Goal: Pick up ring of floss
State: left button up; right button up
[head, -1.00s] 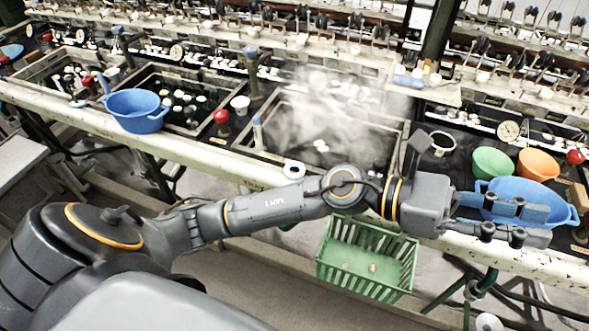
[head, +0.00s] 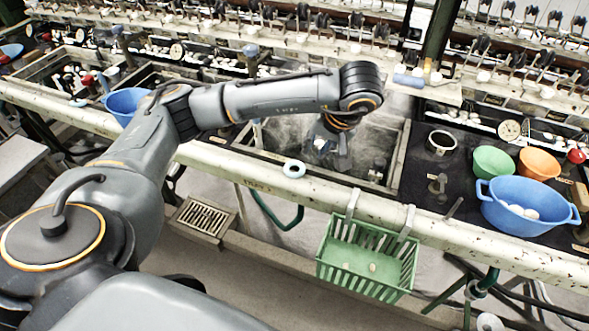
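The ring of floss, a small white ring (head: 294,168), lies on the pale front rail (head: 240,166) of the basin bench, left of the green basket. My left arm reaches in from the left and bends down at the wrist. My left gripper (head: 335,158) points down over the steaming middle basin, behind and to the right of the ring and apart from it. Its fingers are small and dim against the dark basin, so I cannot make out whether they are open. My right gripper is not in view.
A green basket (head: 338,268) hangs from the rail at front. A blue bowl with white cocoons (head: 497,212), a green bowl (head: 491,161) and an orange bowl (head: 538,163) stand at right. Another blue bowl (head: 121,103) is partly behind my arm. The rail around the ring is clear.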

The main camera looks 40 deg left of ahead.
pick_arm(q)
send_near(302, 169)
jog(key=x, duration=0.2)
jog(key=shift+a+f+b, duration=0.2)
jog(key=shift+f+b, duration=0.1)
jog(key=shift+b, duration=0.05)
jog(key=shift+a+f, duration=0.2)
jog(key=shift+f, duration=0.25)
jog(key=p+x, duration=0.1)
jog(key=x, duration=0.3)
jog(key=shift+w+a+f+p, duration=0.1)
jog(key=shift+w+f+p, duration=0.1)
jog(key=shift+p, duration=0.15)
jog(key=c, duration=0.4)
